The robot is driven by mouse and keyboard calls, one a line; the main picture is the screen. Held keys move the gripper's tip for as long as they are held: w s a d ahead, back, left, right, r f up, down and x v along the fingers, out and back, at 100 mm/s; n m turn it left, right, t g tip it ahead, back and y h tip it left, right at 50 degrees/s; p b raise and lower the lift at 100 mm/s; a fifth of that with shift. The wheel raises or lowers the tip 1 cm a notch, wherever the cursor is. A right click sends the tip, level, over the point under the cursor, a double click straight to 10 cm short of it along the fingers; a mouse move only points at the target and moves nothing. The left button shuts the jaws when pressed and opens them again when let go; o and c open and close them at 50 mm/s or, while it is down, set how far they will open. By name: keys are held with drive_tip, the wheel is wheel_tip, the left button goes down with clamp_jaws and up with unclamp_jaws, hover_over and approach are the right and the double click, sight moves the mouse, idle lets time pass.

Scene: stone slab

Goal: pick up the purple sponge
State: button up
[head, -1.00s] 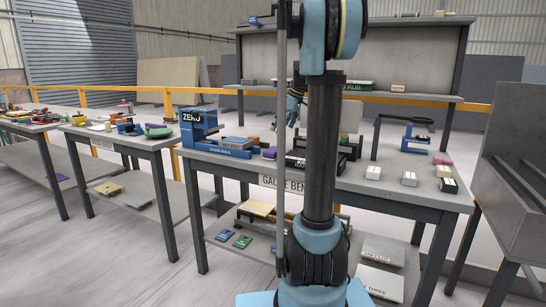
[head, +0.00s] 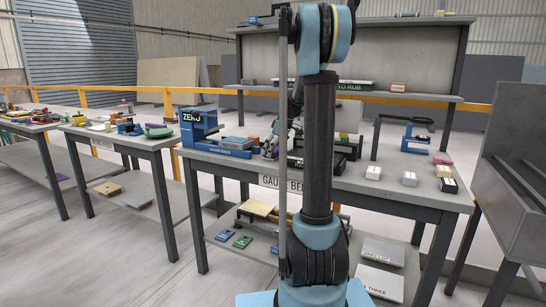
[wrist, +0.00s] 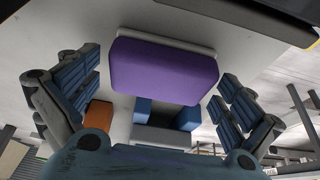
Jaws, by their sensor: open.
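The purple sponge (wrist: 163,70) is a rounded purple block with a pale layer along one side. In the wrist view it lies between the two ribbed blue fingers of my gripper (wrist: 160,88). Clear gaps show between the sponge and both finger pads, so the gripper is open and empty. In the head view my gripper (head: 270,147) is low over the middle bench, beside the blue gauge stand, and mostly hides the sponge.
An orange block (wrist: 97,114) lies near the left finger, and a grey and blue piece (wrist: 165,134) sits close to the sponge. The blue ZERO stand (head: 200,128) is left of my gripper. White blocks (head: 373,173) stand farther right on the bench.

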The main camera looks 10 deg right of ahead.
drive_tip(key=shift+f, duration=0.2)
drive_tip(key=c, duration=0.8)
drive_tip(key=shift+r, duration=0.1)
wheel_tip(320, 180, up, 10)
drive_tip(key=shift+f, duration=0.1)
drive_tip(key=shift+c, duration=0.3)
